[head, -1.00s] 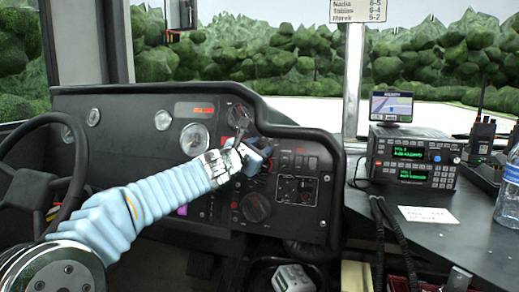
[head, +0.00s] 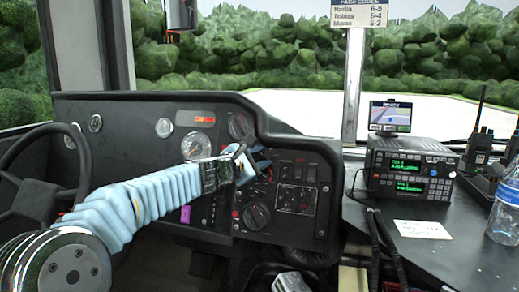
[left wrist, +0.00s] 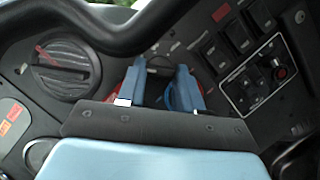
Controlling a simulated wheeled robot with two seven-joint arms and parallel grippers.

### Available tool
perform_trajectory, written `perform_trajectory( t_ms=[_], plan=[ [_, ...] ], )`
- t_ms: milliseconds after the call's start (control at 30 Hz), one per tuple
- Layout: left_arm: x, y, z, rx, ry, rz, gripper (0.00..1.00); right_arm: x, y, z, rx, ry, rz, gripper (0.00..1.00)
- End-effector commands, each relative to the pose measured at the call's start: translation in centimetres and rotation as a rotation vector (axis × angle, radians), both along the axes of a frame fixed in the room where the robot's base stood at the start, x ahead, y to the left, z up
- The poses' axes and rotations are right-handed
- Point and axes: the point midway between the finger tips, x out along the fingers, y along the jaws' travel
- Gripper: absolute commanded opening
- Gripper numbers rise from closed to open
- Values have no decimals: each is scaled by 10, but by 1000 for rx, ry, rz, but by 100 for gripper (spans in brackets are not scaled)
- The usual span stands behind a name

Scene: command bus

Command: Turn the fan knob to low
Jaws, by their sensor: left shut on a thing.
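The dash panel has a column of round dark knobs. My left gripper (head: 250,165) is at the middle knob, which it mostly hides in the head view. In the left wrist view, the two blue fingertips of my left gripper (left wrist: 160,86) are on either side of this knob (left wrist: 160,66), shut on it. The knob's pointer and setting are hidden, and its label is too small to read. An upper knob (head: 239,126) also shows in the left wrist view (left wrist: 62,68). A lower knob (head: 256,215) is uncovered. My right gripper is not clearly seen.
Rocker switches (left wrist: 238,35) and a small switch panel (head: 296,198) lie right of the knobs. The raised dash rim (head: 275,138) curves above. A steering wheel (head: 80,165) is at left. A radio (head: 410,170) and water bottle (head: 506,205) stand at right.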

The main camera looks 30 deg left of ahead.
Motion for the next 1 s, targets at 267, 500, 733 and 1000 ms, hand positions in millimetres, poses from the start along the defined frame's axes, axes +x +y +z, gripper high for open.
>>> perform_trajectory(
  t_ms=[267, 500, 733, 1000],
  plan=[
    [1, 1, 4, 192, 48, -74, 5, -4, 8, 26, 11, 7, 14, 62],
    [1, 1, 4, 303, 74, -116, 5, -5, 12, 37, 19, 10, 21, 62],
    [1, 1, 2, 353, 86, -135, 5, -6, 14, 41, 21, 10, 24, 62],
    [1, 1, 1, 360, 88, -137, 5, -6, 14, 41, 21, 11, 25, 62]
  ],
)
